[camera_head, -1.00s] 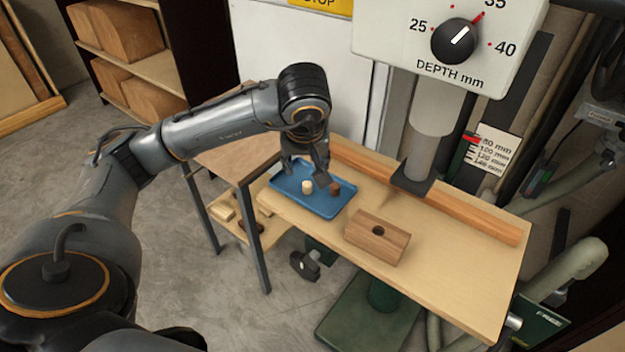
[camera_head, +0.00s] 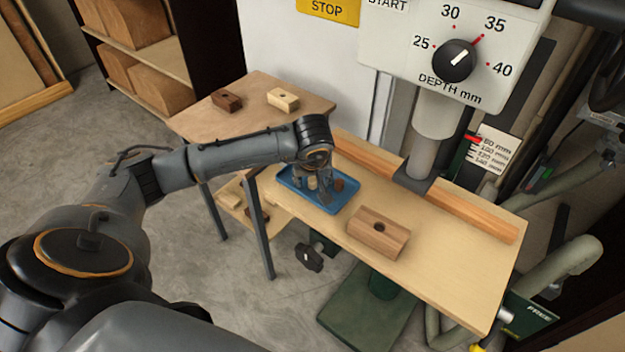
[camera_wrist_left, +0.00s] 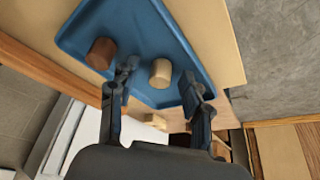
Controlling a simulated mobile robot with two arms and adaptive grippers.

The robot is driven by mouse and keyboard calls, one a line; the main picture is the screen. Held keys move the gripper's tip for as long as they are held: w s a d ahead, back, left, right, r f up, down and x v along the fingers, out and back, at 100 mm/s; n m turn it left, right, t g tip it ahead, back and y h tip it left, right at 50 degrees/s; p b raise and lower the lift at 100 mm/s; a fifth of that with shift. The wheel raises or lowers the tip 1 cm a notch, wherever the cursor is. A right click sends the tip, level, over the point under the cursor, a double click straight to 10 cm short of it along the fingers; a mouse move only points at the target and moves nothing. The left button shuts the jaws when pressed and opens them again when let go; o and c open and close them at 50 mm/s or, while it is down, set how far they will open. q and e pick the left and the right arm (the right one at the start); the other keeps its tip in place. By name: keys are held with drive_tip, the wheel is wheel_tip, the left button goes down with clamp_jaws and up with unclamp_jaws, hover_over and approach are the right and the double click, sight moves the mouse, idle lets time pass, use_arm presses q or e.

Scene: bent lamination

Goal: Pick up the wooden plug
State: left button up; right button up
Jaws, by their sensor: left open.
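A light wooden plug (camera_head: 312,182) stands in the blue tray (camera_head: 349,203) on the drill table. It also shows in the left wrist view (camera_wrist_left: 160,73). A dark brown plug (camera_head: 340,185) stands beside it in the tray and shows at the upper left of the wrist view (camera_wrist_left: 101,53). My left gripper (camera_head: 312,186) is open and low over the tray. In the left wrist view, its fingers (camera_wrist_left: 159,78) lie on either side of the light plug, with a gap visible. The dark plug is outside the fingers. My right gripper is not in view.
A drilled wooden block (camera_head: 378,233) sits right of the tray on the light drill table (camera_head: 455,275). A wooden fence (camera_head: 460,205) runs along the back, below the drill column. A side table (camera_head: 255,112) holds a dark block (camera_head: 227,99) and a light block (camera_head: 283,99).

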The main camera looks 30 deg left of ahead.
use_arm(q)
drive_tip(key=c, duration=0.8)
